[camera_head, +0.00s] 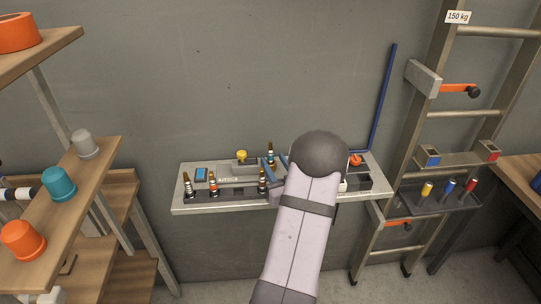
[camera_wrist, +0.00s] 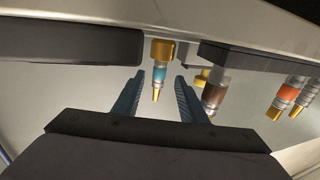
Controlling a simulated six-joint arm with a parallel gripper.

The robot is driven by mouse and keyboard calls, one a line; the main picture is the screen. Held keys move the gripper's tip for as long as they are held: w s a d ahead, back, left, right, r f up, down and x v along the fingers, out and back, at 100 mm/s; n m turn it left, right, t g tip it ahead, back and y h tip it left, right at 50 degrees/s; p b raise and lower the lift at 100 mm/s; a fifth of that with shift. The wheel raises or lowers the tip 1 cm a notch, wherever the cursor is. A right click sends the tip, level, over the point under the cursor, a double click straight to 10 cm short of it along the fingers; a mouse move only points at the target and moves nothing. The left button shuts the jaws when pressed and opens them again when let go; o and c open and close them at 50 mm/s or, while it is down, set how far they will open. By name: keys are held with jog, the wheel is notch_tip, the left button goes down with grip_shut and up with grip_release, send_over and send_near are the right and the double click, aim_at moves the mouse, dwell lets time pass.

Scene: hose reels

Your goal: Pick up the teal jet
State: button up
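The teal jet (camera_wrist: 159,76) has a brass tip, a teal band and a wider brass base. In the wrist view it stands between the two blue fingers of my gripper (camera_wrist: 160,80), with a visible gap on each side. My gripper is open and holds nothing. In the head view a jet with a brass tip (camera_head: 270,148), likely the same one, stands at the back of the wall shelf. My gripper (camera_head: 276,161) is beside it there, partly hidden by my arm.
A brown-banded jet (camera_wrist: 213,92) is close beside one finger, and an orange-banded jet (camera_wrist: 285,97) is farther right. The wall shelf (camera_head: 185,209) also holds a yellow knob (camera_head: 241,155) and dark holders. A ladder (camera_head: 430,130) stands right; wooden shelves (camera_head: 110,160) with cups stand left.

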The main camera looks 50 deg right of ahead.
aim_at(272, 156)
jog(key=shift+p+x, duration=0.75)
jog(key=shift+x, duration=1.45)
jog(key=shift+s+f, duration=0.1)
grip_shut()
jog(key=shift+r, duration=0.25)
jog(key=shift+r+b, duration=0.75)
jog(key=shift+r, duration=4.05)
